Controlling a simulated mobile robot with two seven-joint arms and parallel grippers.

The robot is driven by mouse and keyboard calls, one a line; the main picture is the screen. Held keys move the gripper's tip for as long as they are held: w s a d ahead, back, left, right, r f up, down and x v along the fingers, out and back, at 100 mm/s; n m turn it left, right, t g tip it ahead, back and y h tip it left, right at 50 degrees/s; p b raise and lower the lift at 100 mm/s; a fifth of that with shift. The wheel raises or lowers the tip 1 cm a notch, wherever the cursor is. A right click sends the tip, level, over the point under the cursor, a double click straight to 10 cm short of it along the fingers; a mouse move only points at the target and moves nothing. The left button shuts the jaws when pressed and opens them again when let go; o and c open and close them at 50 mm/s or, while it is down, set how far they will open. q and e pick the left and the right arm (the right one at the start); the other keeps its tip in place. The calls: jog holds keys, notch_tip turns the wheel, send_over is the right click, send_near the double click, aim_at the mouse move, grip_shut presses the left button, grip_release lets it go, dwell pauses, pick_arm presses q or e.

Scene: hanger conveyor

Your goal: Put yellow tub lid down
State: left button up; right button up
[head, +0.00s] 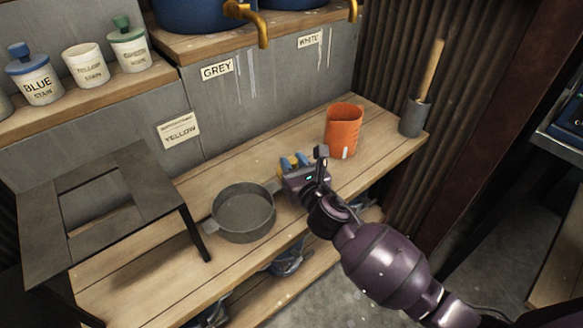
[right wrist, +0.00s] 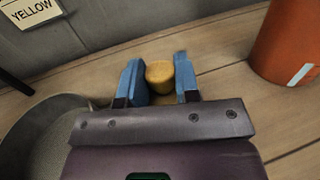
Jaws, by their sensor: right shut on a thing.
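My right gripper (head: 293,160) is over the wooden bench, just behind and right of the grey pan. Its blue fingers (right wrist: 158,80) are shut on the yellow lid (right wrist: 159,72), whose rounded yellow end shows between them in the right wrist view. The lid is low over the bench boards; I cannot tell whether it touches them. In the head view the lid is mostly hidden by the gripper. The yellow stain tub (head: 86,64) stands on the shelf at upper left without a lid. My left gripper is not in view.
The grey pan (head: 243,222) sits on the bench (head: 385,143) near the gripper. An orange cup (head: 343,131) stands right of it, with a grey holder (head: 414,118) farther right. A dark metal stand (head: 50,235) is at left. Bare boards lie between pan and cup.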

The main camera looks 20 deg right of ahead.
jog(key=shift+f, duration=0.95)
jog(key=shift+r, duration=0.35)
jog(key=shift+f, duration=0.1)
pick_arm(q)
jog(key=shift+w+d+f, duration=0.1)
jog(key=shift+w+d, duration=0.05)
pick_arm(e)
jog(key=shift+f, duration=0.35)
pick_arm(q)
jog(key=shift+b, duration=0.3)
pick_arm(e)
jog(key=shift+f, duration=0.2)
jog(key=o, duration=0.9)
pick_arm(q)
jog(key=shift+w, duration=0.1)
